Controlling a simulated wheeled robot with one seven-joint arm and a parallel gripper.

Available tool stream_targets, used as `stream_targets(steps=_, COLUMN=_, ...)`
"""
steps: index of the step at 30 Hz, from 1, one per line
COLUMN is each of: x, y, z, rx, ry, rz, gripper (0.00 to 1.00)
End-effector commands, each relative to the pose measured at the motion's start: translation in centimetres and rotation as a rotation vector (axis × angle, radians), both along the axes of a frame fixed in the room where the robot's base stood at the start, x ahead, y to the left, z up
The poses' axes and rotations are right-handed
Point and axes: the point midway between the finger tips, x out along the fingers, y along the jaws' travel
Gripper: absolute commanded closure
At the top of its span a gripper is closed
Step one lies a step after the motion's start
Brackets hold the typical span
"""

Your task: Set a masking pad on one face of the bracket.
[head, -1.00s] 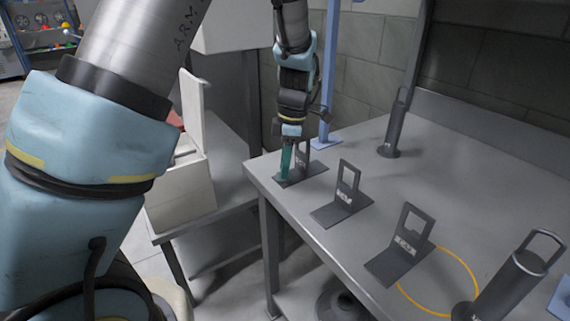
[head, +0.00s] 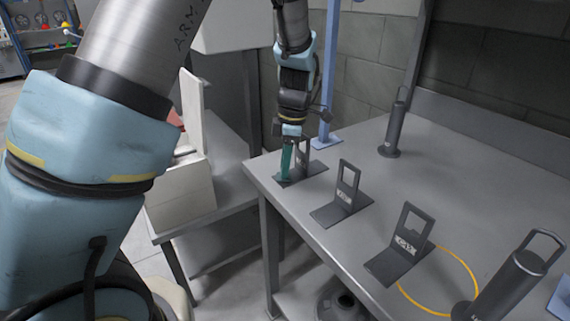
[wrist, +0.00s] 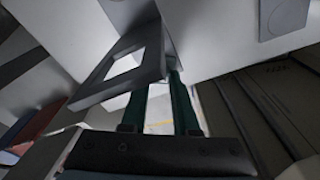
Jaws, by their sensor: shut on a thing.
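My gripper (head: 287,160), with teal fingers, points down at the far-left dark bracket (head: 305,156) near the table's left corner. This bracket stands upright, with a window in its upright plate and a flat foot on the table. In the wrist view its windowed plate (wrist: 152,62) crosses the fingertips, and the two fingers (wrist: 160,98) lie on either side of its edge. The gripper is shut on the bracket as far as I can see. The fingertips are partly hidden, and I cannot make out a separate masking pad between them.
Two similar brackets, a middle one (head: 347,188) and a near one (head: 408,238), stand along the grey table (head: 470,180). Dark handled cylinders stand at the back (head: 393,135) and front right (head: 510,285). A blue post (head: 326,90) rises behind the gripper. A white box (head: 182,198) stands left.

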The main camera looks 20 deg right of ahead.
Motion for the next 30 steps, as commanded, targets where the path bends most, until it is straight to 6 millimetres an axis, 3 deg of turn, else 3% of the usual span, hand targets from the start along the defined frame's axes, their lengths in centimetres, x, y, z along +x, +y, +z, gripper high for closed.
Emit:
stream_targets(steps=12, x=-0.01, y=0.00, z=-0.29, rx=0.000, ry=0.000, rz=0.000, gripper=1.00)
stream_targets(steps=13, x=-0.01, y=0.00, z=-0.29, rx=0.000, ry=0.000, rz=0.000, gripper=0.69)
stream_targets(steps=21, x=-0.01, y=0.01, z=-0.29, rx=0.000, ry=0.000, rz=0.000, gripper=0.39)
stream_targets(steps=30, x=-0.01, y=-0.03, z=-0.16, rx=0.000, ry=0.000, rz=0.000, gripper=0.36)
